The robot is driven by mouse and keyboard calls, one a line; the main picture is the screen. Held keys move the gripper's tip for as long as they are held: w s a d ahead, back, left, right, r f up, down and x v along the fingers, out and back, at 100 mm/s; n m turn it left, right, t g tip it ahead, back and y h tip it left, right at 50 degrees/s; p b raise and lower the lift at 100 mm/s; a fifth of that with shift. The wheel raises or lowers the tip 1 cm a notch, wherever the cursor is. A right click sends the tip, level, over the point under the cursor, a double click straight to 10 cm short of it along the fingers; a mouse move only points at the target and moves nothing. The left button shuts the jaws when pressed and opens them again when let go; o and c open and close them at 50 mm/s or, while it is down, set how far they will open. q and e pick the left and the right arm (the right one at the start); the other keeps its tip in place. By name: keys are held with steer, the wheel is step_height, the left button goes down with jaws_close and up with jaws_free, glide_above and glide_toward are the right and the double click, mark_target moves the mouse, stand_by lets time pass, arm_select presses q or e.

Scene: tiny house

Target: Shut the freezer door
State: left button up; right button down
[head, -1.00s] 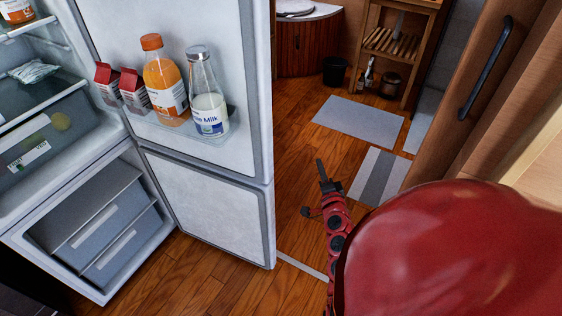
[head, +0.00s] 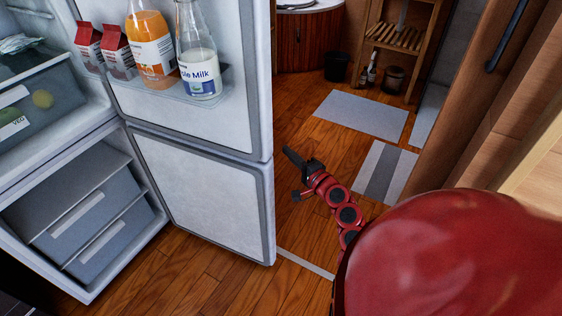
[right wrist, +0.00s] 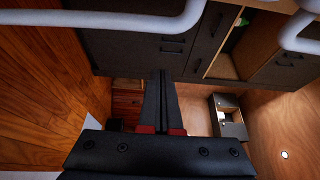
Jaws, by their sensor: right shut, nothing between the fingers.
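The freezer door (head: 205,195) is the lower white door of the fridge, and it stands wide open with its inner side showing. The freezer compartment (head: 85,215) at the lower left has drawers inside. My right gripper (head: 292,158) is shut and empty, just right of the door's free edge in the head view. A gap of floor shows between them in the picture. I cannot tell the exact depth between them. The shut black fingers also show in the right wrist view (right wrist: 160,78). My left gripper is not in view.
The upper fridge door (head: 235,90) is also open, with a juice bottle (head: 150,50), a milk bottle (head: 198,65) and cartons (head: 117,50) on its shelf. Mats (head: 362,115) lie on the wood floor beyond. A brown door with a handle (head: 508,35) stands at the right.

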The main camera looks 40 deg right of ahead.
steer(key=shift+s+a, duration=0.15)
steer(key=shift+a, duration=0.8)
steer(key=shift+s+a, duration=0.1)
steer(key=shift+a, duration=0.8)
